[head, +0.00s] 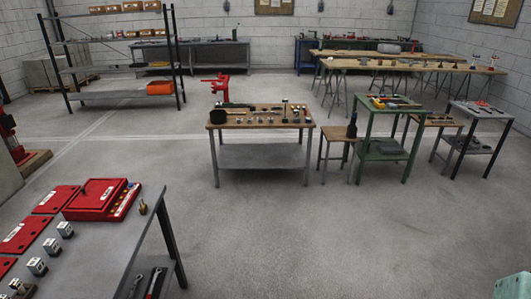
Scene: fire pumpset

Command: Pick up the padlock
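No object is clearly recognisable as a padlock at this size. A small brass-coloured piece (143,207) stands on the grey table (112,258) at the lower left, near its far right corner. Several small silver-grey blocks (65,229) stand in a row along the same table; their exact kind is hard to tell. A red case (97,202) with a dark handle-like part on top lies beside the brass piece. My gripper is not in view.
Flat red plates (25,234) lie left of the blocks. Tools (153,283) lie on the table's lower shelf. A wooden-topped workbench (230,122) and a green stand (372,112) are further back. The floor (300,235) between is clear. A teal object (515,286) fills the lower right corner.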

